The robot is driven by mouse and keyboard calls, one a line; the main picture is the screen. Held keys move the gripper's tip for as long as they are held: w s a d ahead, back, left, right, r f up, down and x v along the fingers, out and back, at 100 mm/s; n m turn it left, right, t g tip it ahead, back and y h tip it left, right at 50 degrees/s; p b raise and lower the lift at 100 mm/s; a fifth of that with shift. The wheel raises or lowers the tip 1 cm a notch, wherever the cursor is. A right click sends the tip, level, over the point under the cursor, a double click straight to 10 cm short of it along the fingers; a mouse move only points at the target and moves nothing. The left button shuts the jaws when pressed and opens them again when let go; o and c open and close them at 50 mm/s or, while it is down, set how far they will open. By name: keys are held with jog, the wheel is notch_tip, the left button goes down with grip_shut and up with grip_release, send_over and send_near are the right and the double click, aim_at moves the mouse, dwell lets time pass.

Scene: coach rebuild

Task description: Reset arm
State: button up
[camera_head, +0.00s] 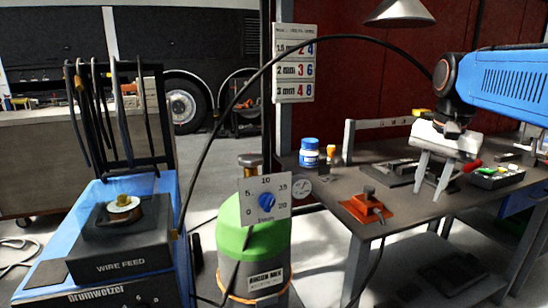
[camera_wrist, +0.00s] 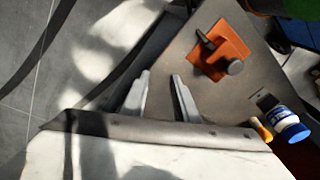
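My gripper (camera_head: 428,190) hangs from my blue arm at the right of the head view, over the grey workbench (camera_head: 330,198). Its two pale fingers point down and stand apart, with nothing between them. They also show apart and empty in the wrist view (camera_wrist: 160,76). An orange clamp-like block (camera_head: 364,208) lies on the bench, left of my gripper in the head view. In the wrist view the orange block (camera_wrist: 226,52) is beyond the fingertips to the right. I cannot tell exactly how high the fingertips are above the bench.
A blue-and-white jar (camera_head: 310,153) and an orange bottle (camera_head: 331,152) stand on the bench. A black tray (camera_head: 496,178) and a red-handled tool (camera_head: 472,166) lie at right. A green gas cylinder (camera_head: 252,240) and a wire-feed welder (camera_head: 120,262) stand left of the bench. A lamp (camera_head: 399,12) hangs above.

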jog(key=s+a+f+n+t, duration=0.1)
jog(key=s+a+f+n, duration=0.2)
jog(key=s+f, duration=0.6)
jog(key=s+a+f+n+t, duration=0.1)
jog(key=s+a+f+n, duration=0.3)
jog(key=s+f, duration=0.5)
notch_tip(320, 180, down, 2)
jog(key=shift+f+n+t, duration=0.1)
jog(key=shift+n+t, duration=0.3)
jog(key=shift+n, duration=0.2)
jog(key=shift+s, duration=0.1)
